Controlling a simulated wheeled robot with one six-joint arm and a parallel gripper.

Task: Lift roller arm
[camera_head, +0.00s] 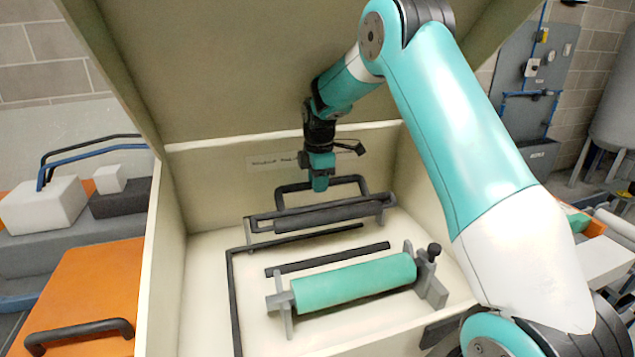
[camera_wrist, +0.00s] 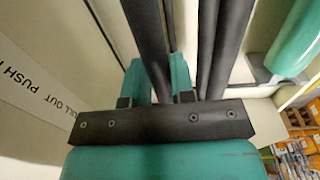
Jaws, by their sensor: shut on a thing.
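The roller arm (camera_head: 262,226) is a dark frame with a raised loop handle and a dark roller. It lies toward the back of the open cream box, behind the teal roller. My gripper (camera_head: 321,184) reaches down to the loop's top bar, near the back wall. In the wrist view, the teal fingers of my gripper (camera_wrist: 157,88) are shut on a dark bar of the roller arm (camera_wrist: 148,35), which runs between them. The fingertips' far ends are hidden. I cannot tell whether the arm is clear of its supports.
The teal roller (camera_head: 352,283) sits on grey brackets with a black knob (camera_head: 434,249) at right. A thin dark bent rod (camera_head: 234,300) lies at left. The box's raised lid (camera_head: 220,75) stands behind my arm. A label (camera_head: 270,161) is on the back wall.

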